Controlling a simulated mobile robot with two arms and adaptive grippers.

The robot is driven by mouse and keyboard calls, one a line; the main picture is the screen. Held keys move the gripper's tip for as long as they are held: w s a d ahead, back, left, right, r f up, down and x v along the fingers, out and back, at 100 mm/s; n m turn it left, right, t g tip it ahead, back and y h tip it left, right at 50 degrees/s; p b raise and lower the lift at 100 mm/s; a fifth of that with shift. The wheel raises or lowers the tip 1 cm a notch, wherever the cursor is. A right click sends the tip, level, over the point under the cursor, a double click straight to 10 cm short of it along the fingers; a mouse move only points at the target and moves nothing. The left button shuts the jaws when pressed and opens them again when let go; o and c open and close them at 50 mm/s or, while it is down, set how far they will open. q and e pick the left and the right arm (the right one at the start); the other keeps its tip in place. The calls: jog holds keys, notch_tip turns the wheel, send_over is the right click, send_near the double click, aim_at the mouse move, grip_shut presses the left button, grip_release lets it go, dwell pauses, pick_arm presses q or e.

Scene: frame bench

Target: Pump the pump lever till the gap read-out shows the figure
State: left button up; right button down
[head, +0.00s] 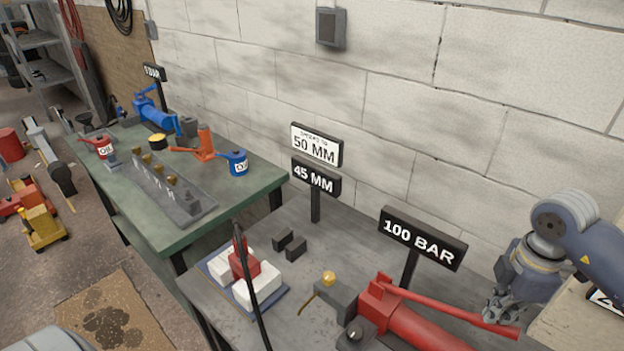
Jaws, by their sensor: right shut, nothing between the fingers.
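The red hand pump (420,331) lies on the grey bench at the lower right. Its long red pump lever (445,303) slopes down to the right. My right gripper (503,312) is shut and empty, right by the lever's far end; I cannot tell whether it touches it. The gap read-out (316,178) shows 45 MM. The white sign (317,146) above it reads 50 MM. A black pressure read-out (422,238) behind the pump shows 100 BAR. A red block (244,266) sits among white blocks on a blue tray. My left gripper is out of view.
A black hose or rod (252,290) stands in front of the blocks. Two dark blocks (287,246) lie behind them. A green bench (170,235) at the left holds a blue pump (153,115) and oil cans. A block wall closes the back.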

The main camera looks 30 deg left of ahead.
jog(key=shift+f, duration=0.1)
notch_tip(320, 180, down, 9)
jog(key=b, duration=0.6)
jog(key=shift+r, duration=0.5)
notch_tip(320, 180, up, 8)
jog(key=p, duration=0.5)
jog(key=shift+r, duration=0.1)
